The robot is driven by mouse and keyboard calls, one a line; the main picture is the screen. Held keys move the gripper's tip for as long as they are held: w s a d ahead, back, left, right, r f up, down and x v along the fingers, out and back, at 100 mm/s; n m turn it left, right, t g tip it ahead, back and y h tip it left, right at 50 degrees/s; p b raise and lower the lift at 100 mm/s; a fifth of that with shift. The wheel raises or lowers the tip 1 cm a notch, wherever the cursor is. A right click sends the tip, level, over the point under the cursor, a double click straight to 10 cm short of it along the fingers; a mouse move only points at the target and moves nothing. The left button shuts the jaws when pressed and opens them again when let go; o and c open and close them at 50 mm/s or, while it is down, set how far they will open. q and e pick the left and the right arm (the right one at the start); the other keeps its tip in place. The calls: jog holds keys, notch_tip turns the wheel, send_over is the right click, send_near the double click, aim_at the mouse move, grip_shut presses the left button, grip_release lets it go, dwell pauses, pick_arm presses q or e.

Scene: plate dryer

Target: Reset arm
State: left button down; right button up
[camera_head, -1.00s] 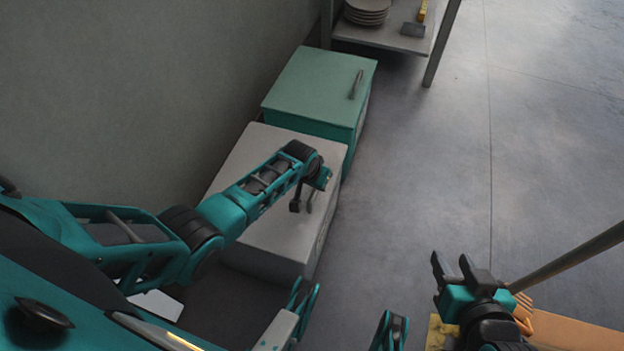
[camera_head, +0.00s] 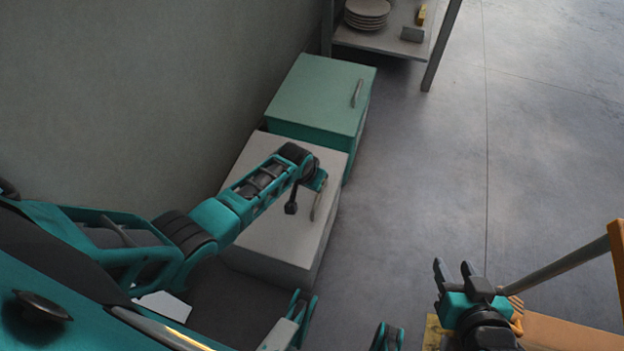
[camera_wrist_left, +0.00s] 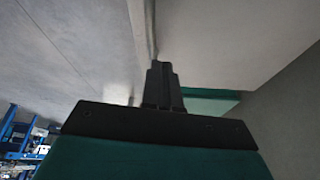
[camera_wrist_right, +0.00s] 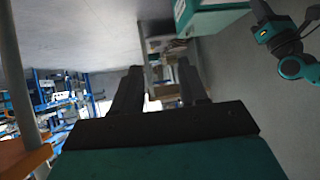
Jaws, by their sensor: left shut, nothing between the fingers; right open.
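My left gripper (camera_head: 291,208) hangs over the white cabinet (camera_head: 250,215), beside the grey handle (camera_head: 321,199) near the cabinet's right edge. In the left wrist view its two fingers (camera_wrist_left: 162,85) are pressed together with nothing between them. My right gripper (camera_head: 455,271) is at the lower right over the floor, its fingers apart and pointing away from me. In the right wrist view the two fingers (camera_wrist_right: 163,90) stand apart with an empty gap.
A green cabinet (camera_head: 310,88) with a handle stands behind the white one, against the wall. A shelf (camera_head: 385,43) at the back holds stacked plates (camera_head: 366,13). An orange-and-grey frame (camera_head: 565,266) lies close to my right gripper. Floor at centre right is clear.

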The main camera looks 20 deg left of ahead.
pick_arm(q)
notch_tip(320, 180, up, 7)
jog(key=s+d+p, duration=0.2)
jog(key=p, duration=0.1)
jog(key=shift+s+d+r+p, duration=0.15)
jog(key=shift+s+d+p, duration=0.15)
jog(key=shift+s+p, duration=0.05)
pick_arm(e)
jog(key=shift+r, duration=2.6)
pick_arm(q)
jog(key=s+a+r+m+t+h+p, duration=0.1)
jog(key=s+r+t+p, duration=0.5)
jog(key=s+r, duration=1)
notch_tip(320, 180, up, 2)
jog(key=p, duration=0.3)
jog(key=shift+a+r+h, duration=0.15)
jog(key=shift+a+h, duration=0.1)
jog(key=shift+h, duration=0.05)
pick_arm(e)
jog(key=s+d+r, duration=0.1)
jog(key=d+r, duration=0.2)
jog(key=r, duration=0.2)
jog(key=shift+s+h, duration=0.2)
jog(key=shift+h, duration=0.2)
